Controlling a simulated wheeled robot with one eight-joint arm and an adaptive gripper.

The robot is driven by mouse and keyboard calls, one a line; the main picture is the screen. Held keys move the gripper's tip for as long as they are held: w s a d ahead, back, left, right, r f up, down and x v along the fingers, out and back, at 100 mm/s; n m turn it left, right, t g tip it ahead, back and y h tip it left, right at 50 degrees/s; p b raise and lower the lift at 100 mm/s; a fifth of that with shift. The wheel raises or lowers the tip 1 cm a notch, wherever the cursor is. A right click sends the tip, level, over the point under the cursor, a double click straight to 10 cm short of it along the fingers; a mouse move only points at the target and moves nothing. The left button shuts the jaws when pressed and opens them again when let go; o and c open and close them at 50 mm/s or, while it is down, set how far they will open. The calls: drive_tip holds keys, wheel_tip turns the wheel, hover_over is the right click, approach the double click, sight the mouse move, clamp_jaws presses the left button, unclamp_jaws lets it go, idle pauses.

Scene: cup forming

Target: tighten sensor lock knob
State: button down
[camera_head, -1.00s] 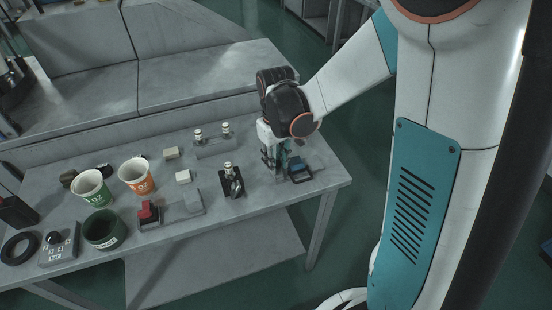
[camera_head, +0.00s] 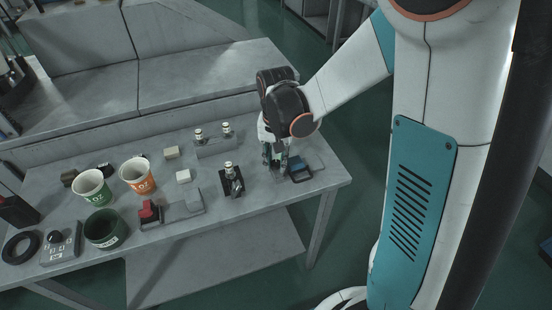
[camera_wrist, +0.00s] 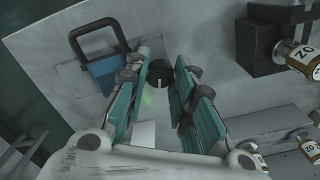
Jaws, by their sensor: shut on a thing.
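The sensor lock knob is a dark round knob with a light mark line, and it shows in the wrist view (camera_wrist: 159,72). It sits between the tips of my gripper (camera_wrist: 161,80), whose teal-padded fingers close on its sides. In the head view my gripper (camera_head: 275,164) points down at the right part of the table, and it hides the knob there. A blue block with a black loop handle (camera_head: 299,171) stands just right of my gripper; it also shows in the wrist view (camera_wrist: 103,68).
A black stand with a small vial (camera_head: 231,182) is left of my gripper. A grey rack with two vials (camera_head: 213,146) is behind it. Paper cups (camera_head: 137,177), a dark green cup (camera_head: 104,230) and a red-topped block (camera_head: 148,213) are farther left. The table's right edge is close.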

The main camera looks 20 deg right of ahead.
sight(276, 163)
idle(0.3)
drive_tip(key=c, duration=1.3)
unclamp_jaws()
drive_tip(key=shift+r, duration=0.1)
wheel_tip(276, 163, up, 12)
drive_tip(key=shift+f, duration=0.1)
